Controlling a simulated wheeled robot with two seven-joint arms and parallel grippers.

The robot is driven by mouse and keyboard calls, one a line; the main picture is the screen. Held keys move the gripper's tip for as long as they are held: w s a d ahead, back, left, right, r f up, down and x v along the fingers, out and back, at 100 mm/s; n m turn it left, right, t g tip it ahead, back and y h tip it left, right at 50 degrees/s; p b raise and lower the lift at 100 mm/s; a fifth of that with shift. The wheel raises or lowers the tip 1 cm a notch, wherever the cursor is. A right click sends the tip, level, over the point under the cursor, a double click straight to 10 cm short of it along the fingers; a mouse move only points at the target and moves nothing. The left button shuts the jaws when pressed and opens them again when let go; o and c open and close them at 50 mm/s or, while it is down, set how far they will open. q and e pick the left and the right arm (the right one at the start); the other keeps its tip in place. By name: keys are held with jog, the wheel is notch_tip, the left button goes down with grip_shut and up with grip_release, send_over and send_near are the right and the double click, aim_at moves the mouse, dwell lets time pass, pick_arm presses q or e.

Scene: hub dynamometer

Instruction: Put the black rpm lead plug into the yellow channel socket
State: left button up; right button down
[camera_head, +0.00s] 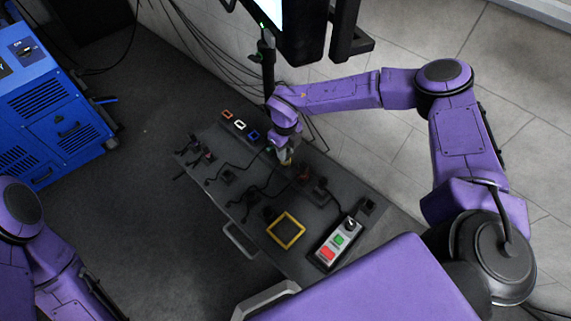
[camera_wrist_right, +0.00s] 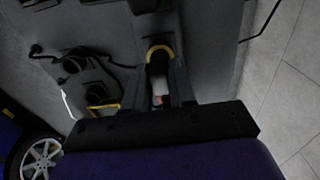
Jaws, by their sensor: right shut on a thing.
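My right gripper (camera_head: 285,158) is at the back edge of the dark bench, shut on the black rpm lead plug. In the right wrist view, the plug (camera_wrist_right: 158,70) sits between the two fingers (camera_wrist_right: 162,92), with a pale and reddish part nearer the wrist. The plug's far end meets or overlaps the yellow ring of the channel socket (camera_wrist_right: 161,46). I cannot tell how deep it sits. In the head view the gripper mostly hides plug and socket. My left arm shows at lower left; its gripper is out of view.
Black leads and connectors lie across the bench. A yellow square frame (camera_head: 285,230) and a button box (camera_head: 338,243) are nearer. A blue cabinet (camera_head: 52,110) stands left.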

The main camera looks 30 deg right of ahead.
jog(key=shift+f, duration=0.2)
jog(key=c, duration=0.8)
grip_release()
jog(key=shift+c, duration=0.2)
notch_tip(320, 180, up, 11)
jog(key=shift+f, duration=0.2)
jog(key=shift+s, duration=0.1)
